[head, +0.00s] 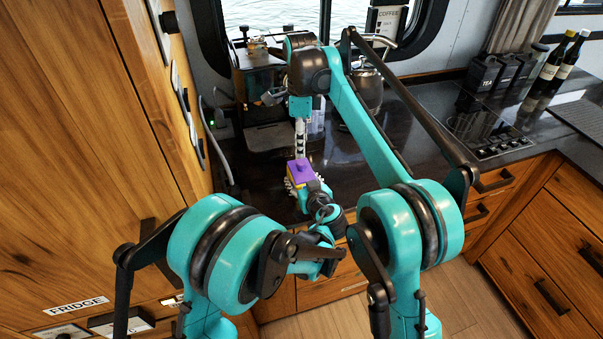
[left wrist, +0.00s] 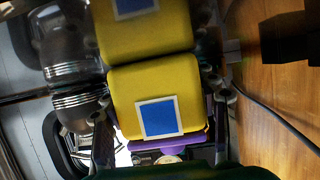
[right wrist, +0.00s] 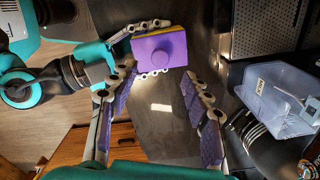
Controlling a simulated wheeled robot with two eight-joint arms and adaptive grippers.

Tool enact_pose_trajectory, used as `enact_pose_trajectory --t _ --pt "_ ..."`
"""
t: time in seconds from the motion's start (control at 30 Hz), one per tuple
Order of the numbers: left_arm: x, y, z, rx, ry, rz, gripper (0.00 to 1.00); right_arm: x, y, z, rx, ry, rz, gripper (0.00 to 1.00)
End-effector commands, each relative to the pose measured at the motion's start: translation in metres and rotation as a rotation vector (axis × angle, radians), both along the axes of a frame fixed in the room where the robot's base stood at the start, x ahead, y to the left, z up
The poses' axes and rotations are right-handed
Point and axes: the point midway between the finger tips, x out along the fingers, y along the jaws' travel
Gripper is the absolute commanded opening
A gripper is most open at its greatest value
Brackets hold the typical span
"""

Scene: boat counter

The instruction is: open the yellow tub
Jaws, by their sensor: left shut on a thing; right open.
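The yellow tub (left wrist: 157,88) has a blue square label with a white edge. Its purple lid (right wrist: 160,48) has a round knob and sits on the tub. The lid also shows in the head view (head: 301,169). My left gripper (head: 299,184) is shut on the tub, its fingers at the tub's sides, in front of the dark counter. My right gripper (head: 301,146) comes down from above, close to the lid. In the right wrist view its purple-padded fingers (right wrist: 160,102) are open and empty, apart from the lid. The tub's yellow body is mostly hidden in the head view.
The dark glossy counter (head: 348,160) has bare room right of the tub. A clear plastic container (right wrist: 280,98) and a coffee machine (head: 258,85) stand behind. The wooden fridge cabinet (head: 80,150) is close on the left. A stove (head: 480,125) is farther right.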

Motion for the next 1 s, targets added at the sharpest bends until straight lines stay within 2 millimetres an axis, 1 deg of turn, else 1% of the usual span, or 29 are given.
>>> enact_pose_trajectory --t 0.1,0.2,0.27,0.33,0.47,0.7,0.8,0.9,1.0 --pt "0.000 0.000 0.000 -0.001 0.001 0.000 0.06 0.001 0.000 0.019 0.000 0.000 0.000 0.49" --pt "0.000 0.000 0.000 -0.001 0.001 0.000 0.06 0.001 0.000 0.033 0.000 0.000 -0.001 0.49" --pt "0.000 0.000 0.000 -0.001 0.001 0.000 0.06 0.001 0.000 0.035 0.000 0.000 -0.001 0.49" --pt "0.000 0.000 0.000 -0.001 0.001 0.000 0.06 0.001 0.000 0.032 0.000 0.000 -0.001 0.49" --pt "0.000 0.000 0.000 -0.001 0.001 0.000 0.06 0.001 0.000 0.015 0.000 0.000 -0.001 0.49" --pt "0.000 0.000 0.000 -0.001 0.001 0.000 0.06 0.001 0.000 -0.033 0.000 0.000 -0.001 0.49" --pt "0.000 0.000 0.000 -0.001 0.001 0.000 0.06 0.000 0.000 -0.051 0.000 0.000 -0.001 0.49" --pt "0.000 0.000 0.000 -0.001 0.001 0.000 0.06 0.001 0.000 -0.065 0.000 0.000 -0.001 0.49" --pt "0.000 0.000 0.000 -0.001 0.001 0.000 0.06 0.001 0.000 -0.075 0.000 0.000 -0.001 0.49"
